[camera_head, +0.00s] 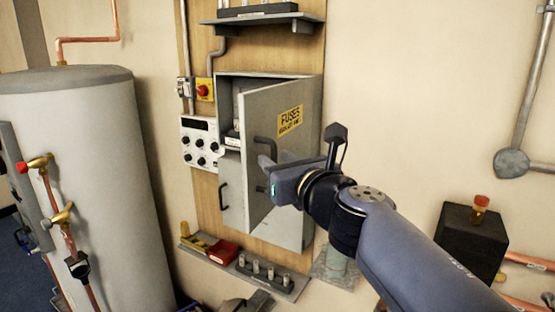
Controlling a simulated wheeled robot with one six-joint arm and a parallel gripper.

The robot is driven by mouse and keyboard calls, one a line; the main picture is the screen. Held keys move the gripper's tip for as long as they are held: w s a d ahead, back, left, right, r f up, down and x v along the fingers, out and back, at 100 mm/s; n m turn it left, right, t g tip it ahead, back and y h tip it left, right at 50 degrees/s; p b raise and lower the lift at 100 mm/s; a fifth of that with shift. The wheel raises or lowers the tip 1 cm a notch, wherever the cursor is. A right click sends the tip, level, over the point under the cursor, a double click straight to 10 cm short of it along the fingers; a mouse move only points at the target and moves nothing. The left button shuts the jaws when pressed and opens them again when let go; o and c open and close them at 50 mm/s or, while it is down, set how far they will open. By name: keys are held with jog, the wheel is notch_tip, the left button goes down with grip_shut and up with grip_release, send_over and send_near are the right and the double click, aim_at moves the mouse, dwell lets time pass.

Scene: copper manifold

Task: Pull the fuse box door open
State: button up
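The grey fuse box (231,84) is mounted on a wooden board on the wall. Its door (285,160), with a yellow "FUSES" label (290,120), stands partly open, swung out from the left and hinged on the right. A dark bar handle (264,148) is on the door's left part. My gripper (266,172) is in front of the door, close to this handle. Its fingers point left and are partly hidden by its own body, so I cannot tell whether they touch or grip the handle.
A large white cylinder tank (80,180) with copper pipes and valves stands at the left. A shelf (262,20) is above the box. A lower ledge (285,285) holds a red item (222,252) and fuses. A black block (470,240) with an orange-capped bottle is at the right.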

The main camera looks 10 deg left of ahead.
jog(key=p+v, duration=0.1)
jog(key=v, duration=0.8)
jog(key=shift+s+d, duration=0.25)
jog(key=shift+d, duration=0.05)
jog(key=shift+w, duration=0.1)
jog(key=b+x, duration=0.1)
jog(key=x, duration=0.9)
jog(key=shift+w+a, duration=0.1)
jog(key=shift+a, duration=0.25)
